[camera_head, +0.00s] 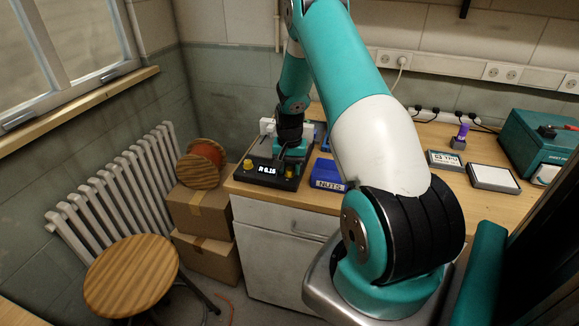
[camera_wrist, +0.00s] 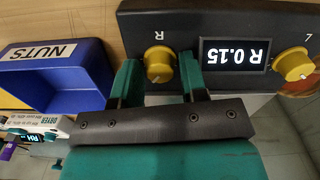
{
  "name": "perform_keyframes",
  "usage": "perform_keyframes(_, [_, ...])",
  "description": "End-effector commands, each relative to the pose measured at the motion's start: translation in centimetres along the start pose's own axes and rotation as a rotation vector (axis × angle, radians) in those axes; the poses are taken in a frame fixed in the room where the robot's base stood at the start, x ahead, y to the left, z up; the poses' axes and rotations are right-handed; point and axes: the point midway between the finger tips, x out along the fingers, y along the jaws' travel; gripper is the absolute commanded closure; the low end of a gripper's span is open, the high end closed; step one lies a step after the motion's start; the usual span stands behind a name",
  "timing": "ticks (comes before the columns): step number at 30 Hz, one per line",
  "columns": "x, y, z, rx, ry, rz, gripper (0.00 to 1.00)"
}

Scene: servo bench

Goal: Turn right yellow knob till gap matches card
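A black control box (camera_head: 262,181) with a lit display (camera_head: 267,169) stands at the bench's left front. In the wrist view the display (camera_wrist: 234,54) is upside down and reads R 0.15. The right yellow knob (camera_wrist: 159,66), marked R, lies between the two teal fingers of my gripper (camera_wrist: 157,70). A small gap shows on each side of the knob, so the fingers look open around it. The left yellow knob (camera_wrist: 293,64) is free; it also shows in the head view (camera_head: 248,164). I cannot make out a card with a gap value.
A blue NUTS bin (camera_head: 327,175) stands right of the box. A white-faced device labelled TPU (camera_head: 445,160), a flat white-topped device (camera_head: 493,177) and a teal case (camera_head: 540,145) are farther right. A wooden stool (camera_head: 131,275) stands left of the bench.

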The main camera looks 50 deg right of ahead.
Motion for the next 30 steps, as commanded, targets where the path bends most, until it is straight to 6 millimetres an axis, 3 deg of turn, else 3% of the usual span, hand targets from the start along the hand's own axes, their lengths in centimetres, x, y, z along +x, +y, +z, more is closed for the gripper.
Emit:
perform_keyframes(5, [-0.01,0.0,-0.02,0.0,0.0,0.0,0.6])
perform_keyframes(9, [-0.03,0.0,-0.02,0.0,0.0,0.0,0.93])
perform_keyframes(10, [-0.03,0.01,-0.02,0.0,0.0,0.0,0.95])
perform_keyframes(21, [-0.02,-0.01,-0.05,0.159,0.001,-0.001,0.95])
perform_keyframes(28, [-0.1,-0.01,-0.05,0.16,0.001,0.0,0.95])
perform_keyframes(29, [-0.1,-0.01,-0.05,0.16,0.001,-0.001,0.67])
perform_keyframes(30, [-0.1,-0.01,-0.05,0.16,0.001,0.0,0.6])
